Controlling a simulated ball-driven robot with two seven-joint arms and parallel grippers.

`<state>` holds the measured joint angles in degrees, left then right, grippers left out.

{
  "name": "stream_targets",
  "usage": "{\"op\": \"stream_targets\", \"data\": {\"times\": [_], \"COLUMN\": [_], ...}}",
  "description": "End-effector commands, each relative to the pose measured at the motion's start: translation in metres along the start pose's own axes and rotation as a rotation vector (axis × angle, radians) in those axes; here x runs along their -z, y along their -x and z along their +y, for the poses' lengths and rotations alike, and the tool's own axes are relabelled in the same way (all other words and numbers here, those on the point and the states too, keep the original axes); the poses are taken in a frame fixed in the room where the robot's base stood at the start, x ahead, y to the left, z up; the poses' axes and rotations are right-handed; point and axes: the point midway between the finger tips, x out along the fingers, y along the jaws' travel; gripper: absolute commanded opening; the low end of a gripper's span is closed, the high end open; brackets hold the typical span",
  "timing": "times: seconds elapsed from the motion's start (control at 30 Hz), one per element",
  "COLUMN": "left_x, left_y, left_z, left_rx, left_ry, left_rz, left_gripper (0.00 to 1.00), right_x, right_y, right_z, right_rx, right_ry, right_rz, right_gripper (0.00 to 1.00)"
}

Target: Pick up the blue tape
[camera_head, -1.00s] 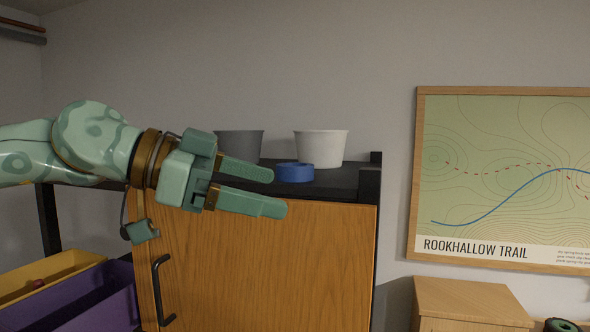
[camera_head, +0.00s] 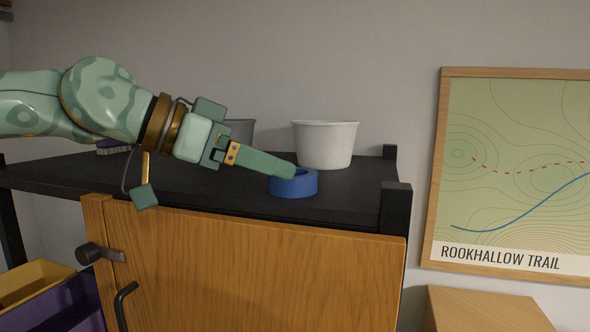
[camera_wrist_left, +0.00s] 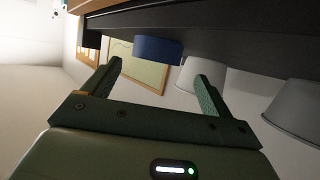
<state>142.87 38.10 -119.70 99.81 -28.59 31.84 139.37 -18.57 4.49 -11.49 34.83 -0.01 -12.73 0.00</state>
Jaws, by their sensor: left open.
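The blue tape (camera_head: 294,184) is a short blue ring lying flat on the black top (camera_head: 340,200) of a wooden cabinet. My left gripper (camera_head: 288,170) comes in from the left, and its visible finger overlaps the tape's upper left rim in the head view. In the left wrist view the two fingers (camera_wrist_left: 159,70) stand apart with nothing between the tips. The blue tape (camera_wrist_left: 158,49) shows just beyond them, roughly in line with the gap. Contact with the tape cannot be told. My right gripper is out of view.
A white bucket (camera_head: 325,146) stands behind the tape, and a grey bucket (camera_head: 240,131) is partly hidden behind my gripper. A black corner post (camera_head: 395,207) rises at right. The wooden door (camera_head: 265,265) is below. A purple-bristled brush (camera_head: 114,149) lies at the back left.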

Motion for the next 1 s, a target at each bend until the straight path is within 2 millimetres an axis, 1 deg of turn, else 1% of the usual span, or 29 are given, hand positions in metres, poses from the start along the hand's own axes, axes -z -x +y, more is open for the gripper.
{"op": "stream_targets", "data": {"times": [0.13,0.2,0.23,0.33,0.43,0.53,0.6,0.7,0.77,0.8,0.87,0.9,1.0], "left_x": [0.001,0.001,0.001,0.0,-0.002,-0.003,-0.004,-0.004,-0.004,-0.004,-0.004,-0.004,-0.004], "left_y": [-0.011,-0.02,-0.025,-0.041,-0.054,-0.059,-0.059,-0.059,-0.058,-0.058,-0.058,-0.058,-0.058], "left_z": [0.001,0.003,0.003,0.004,0.004,0.004,0.004,0.004,0.004,0.004,0.004,0.004,0.004], "left_rx": [-0.002,-0.004,-0.004,-0.004,-0.003,-0.002,-0.001,-0.001,-0.001,-0.001,-0.001,-0.001,-0.001], "left_ry": [-0.001,0.0,0.001,0.0,-0.002,-0.001,-0.002,-0.002,-0.002,-0.002,-0.002,-0.002,-0.002], "left_rz": [-0.001,-0.002,-0.002,0.0,0.001,0.003,0.003,0.003,0.003,0.003,0.003,0.003,0.003], "left_gripper": [0.85,0.85,0.85,0.85,0.85,0.85,0.85,0.85,0.68,0.57,0.41,0.37,0.37], "right_x": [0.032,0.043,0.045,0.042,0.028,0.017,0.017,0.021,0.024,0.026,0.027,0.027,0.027], "right_y": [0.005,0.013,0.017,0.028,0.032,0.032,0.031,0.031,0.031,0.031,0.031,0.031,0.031], "right_z": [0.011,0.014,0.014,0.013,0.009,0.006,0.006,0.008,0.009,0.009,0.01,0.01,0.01], "right_rx": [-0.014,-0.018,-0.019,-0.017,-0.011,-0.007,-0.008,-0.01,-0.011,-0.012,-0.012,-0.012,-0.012], "right_ry": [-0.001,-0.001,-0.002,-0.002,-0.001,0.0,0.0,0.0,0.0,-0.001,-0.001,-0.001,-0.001], "right_rz": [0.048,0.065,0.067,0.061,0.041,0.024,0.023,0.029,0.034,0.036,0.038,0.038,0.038], "right_gripper": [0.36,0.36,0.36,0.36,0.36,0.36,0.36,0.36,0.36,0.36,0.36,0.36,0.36]}}
